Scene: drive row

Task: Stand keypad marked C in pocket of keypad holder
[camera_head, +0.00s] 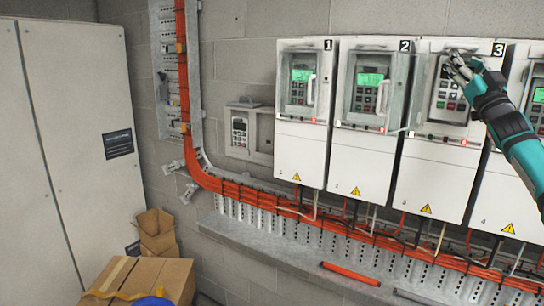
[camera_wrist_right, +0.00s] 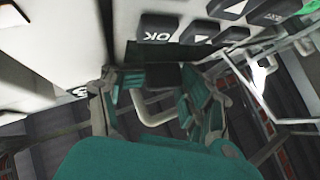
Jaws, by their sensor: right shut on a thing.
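My right gripper (camera_head: 458,70) is at the top of the keypad (camera_head: 450,95) on drive 3 and is shut on it. The keypad is pale with a dark display and rows of keys. It still appears within the drive's front recess. No letter C is readable on it. In the right wrist view the gripper (camera_wrist_right: 150,78) reaches the underside of a large pale keypad face (camera_wrist_right: 185,12) with an OK key. The keypad holder (camera_head: 262,135) is on the wall left of drive 1. A keypad (camera_head: 239,130) stands in its left part; its right part looks empty. My left gripper is not in view.
Drives 1 (camera_head: 301,155) and 2 (camera_head: 367,160) hang between the holder and my right gripper, with wire door frames standing out. Orange cables (camera_head: 260,190) run below. Cardboard boxes (camera_head: 145,275) and a grey cabinet (camera_head: 75,150) are at left.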

